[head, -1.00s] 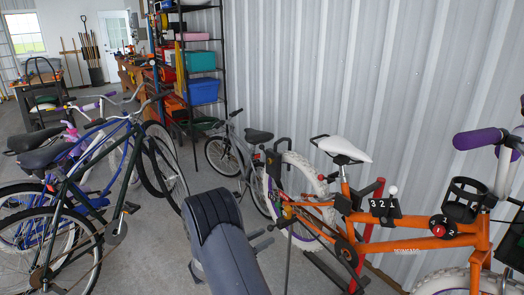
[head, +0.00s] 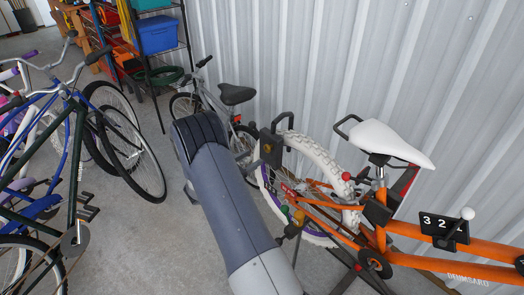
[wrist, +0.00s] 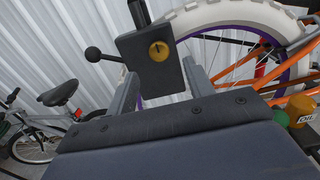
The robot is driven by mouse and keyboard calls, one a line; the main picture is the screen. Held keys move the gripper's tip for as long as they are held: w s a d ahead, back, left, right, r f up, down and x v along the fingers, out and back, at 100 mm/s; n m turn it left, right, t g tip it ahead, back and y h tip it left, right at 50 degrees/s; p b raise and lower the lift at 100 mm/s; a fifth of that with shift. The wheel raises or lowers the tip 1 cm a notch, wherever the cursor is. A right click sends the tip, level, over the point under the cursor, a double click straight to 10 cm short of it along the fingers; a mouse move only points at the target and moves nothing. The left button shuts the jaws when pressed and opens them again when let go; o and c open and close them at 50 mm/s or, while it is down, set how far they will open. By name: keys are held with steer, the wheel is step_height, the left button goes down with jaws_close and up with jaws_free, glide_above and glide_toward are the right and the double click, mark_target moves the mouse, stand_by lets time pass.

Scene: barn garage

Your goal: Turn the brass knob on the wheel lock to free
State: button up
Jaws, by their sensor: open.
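The wheel lock (head: 271,146) is a black box with a dark shackle at the white tyre of the orange bicycle. In the wrist view the lock body (wrist: 142,67) stands upright ahead, with the round brass knob (wrist: 159,51) on its near face. A black ball-ended lever (wrist: 92,53) sticks out to its left. My gripper (wrist: 160,80) is open, its two grey fingers apart below and on either side of the lock body. I see nothing between the fingers touching the knob. In the head view my arm hides most of the gripper.
The orange bicycle (head: 410,228) with a white saddle fills the right, close to the corrugated wall. A grey bicycle (head: 222,118) stands behind the lock. Several bicycles crowd the left. Floor is clear left of my arm.

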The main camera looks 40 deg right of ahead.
mark_target(266, 149)
steer(key=d, duration=0.4)
steer(key=d+p, duration=0.1)
steer(key=d, duration=0.1)
steer(key=shift+w+r, duration=0.1)
steer(key=shift+w, duration=0.2)
steer(key=shift+c, duration=0.3)
steer(key=c, duration=0.9)
